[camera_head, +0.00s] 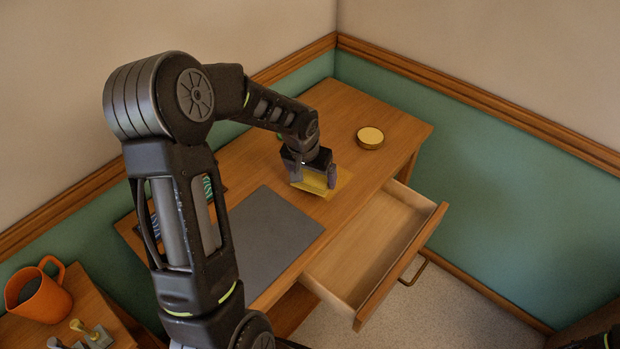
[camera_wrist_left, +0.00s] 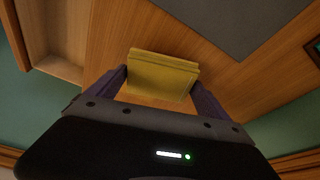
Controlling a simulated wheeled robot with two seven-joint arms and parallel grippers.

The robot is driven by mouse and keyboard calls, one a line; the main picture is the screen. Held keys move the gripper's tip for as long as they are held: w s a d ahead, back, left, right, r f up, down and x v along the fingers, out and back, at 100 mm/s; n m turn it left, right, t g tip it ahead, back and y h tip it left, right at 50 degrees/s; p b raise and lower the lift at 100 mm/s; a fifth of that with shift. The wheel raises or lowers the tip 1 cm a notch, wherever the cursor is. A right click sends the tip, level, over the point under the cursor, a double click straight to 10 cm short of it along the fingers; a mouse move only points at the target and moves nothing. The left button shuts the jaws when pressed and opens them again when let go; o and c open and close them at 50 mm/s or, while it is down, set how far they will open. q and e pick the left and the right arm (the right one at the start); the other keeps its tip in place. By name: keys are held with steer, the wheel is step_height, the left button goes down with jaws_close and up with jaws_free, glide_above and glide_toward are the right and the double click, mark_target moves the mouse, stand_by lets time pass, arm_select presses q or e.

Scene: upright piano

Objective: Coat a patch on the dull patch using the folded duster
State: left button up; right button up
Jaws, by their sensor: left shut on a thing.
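The yellow folded duster (camera_head: 314,182) is in my left gripper (camera_head: 313,180), low over the wooden desk top near its front edge. In the left wrist view the duster (camera_wrist_left: 162,75) sits between the two fingers of my left gripper (camera_wrist_left: 160,92), which is shut on it. A flat yellowish patch (camera_head: 343,182) shows on the wood around and beside the duster; the gripper and duster hide part of it. I cannot tell whether the duster touches the wood. My right gripper is not in view.
A grey mat (camera_head: 262,240) lies on the desk (camera_head: 345,110) left of the gripper. A round gold-topped tin (camera_head: 370,138) stands behind to the right. An open, empty drawer (camera_head: 365,250) juts out in front. An orange mug (camera_head: 40,298) stands on a lower surface at left.

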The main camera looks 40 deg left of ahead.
arm_select(q)
steer(key=shift+s+r+p, duration=0.1)
steer(key=shift+r+p, duration=1.2)
steer(key=shift+r, duration=1.15)
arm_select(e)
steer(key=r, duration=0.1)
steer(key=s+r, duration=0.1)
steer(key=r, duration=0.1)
arm_select(q)
steer(key=shift+f, duration=0.1)
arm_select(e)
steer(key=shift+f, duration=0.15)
